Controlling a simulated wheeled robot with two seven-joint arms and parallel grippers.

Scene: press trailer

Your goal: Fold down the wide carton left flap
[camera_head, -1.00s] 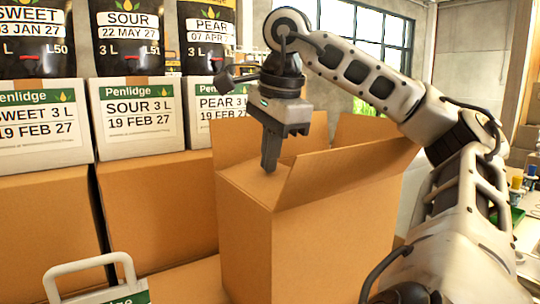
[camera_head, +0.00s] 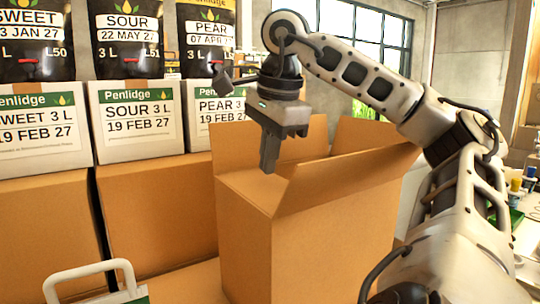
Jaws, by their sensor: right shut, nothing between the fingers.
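A tall brown carton (camera_head: 320,255) stands open at the centre of the head view. Its flaps stand up or lean outward: one at the back left (camera_head: 232,146), a long one along the near right side (camera_head: 345,174), and one at the far right (camera_head: 362,133). Which one the task calls the left flap is hard to tell. My right gripper (camera_head: 269,165) points down over the carton's opening, beside the back left flap. Its fingers are shut and empty. Whether they touch the carton is unclear. My left gripper is out of view.
Penlidge boxes labelled sweet (camera_head: 42,130), sour (camera_head: 137,122) and pear (camera_head: 217,110) stand on larger brown cartons (camera_head: 155,220) at the left. Black bags (camera_head: 125,60) stand above them. A white handle (camera_head: 88,272) rises at the lower left.

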